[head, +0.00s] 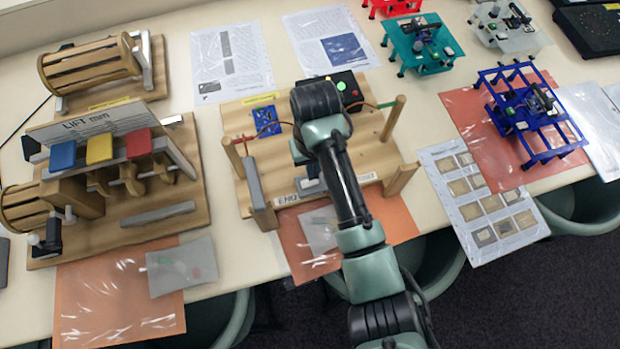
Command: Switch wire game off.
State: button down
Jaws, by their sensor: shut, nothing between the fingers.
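The wire game is a wooden board (371,124) in the middle of the table, with two upright wooden posts, a wire and a blue circuit board (264,121). A black box (353,96) with a green and a red button sits at its back edge; part of it is hidden behind my arm. I cannot tell from here whether the game is on or off. My arm reaches up from the bottom and bends down over the middle of the board. My gripper's fingers are hidden behind my own arm, so their contact with the board cannot be seen.
A wooden lift model (180,217) with blue, yellow and red blocks stands on the left. Teal (421,45) and blue (530,105) frames stand on the right. Printed sheets (231,62) lie behind, orange sheets in front. Chairs (585,205) stand below the table edge.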

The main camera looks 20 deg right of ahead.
jog(key=shift+s+f+b, duration=0.1)
jog(key=shift+f+b, duration=0.45)
jog(key=shift+f, duration=0.6)
dwell(0.4)
jog(key=shift+r, duration=0.1)
notch_tip(320, 180, up, 7)
jog(key=p, duration=0.7)
jog(key=shift+p, duration=0.3)
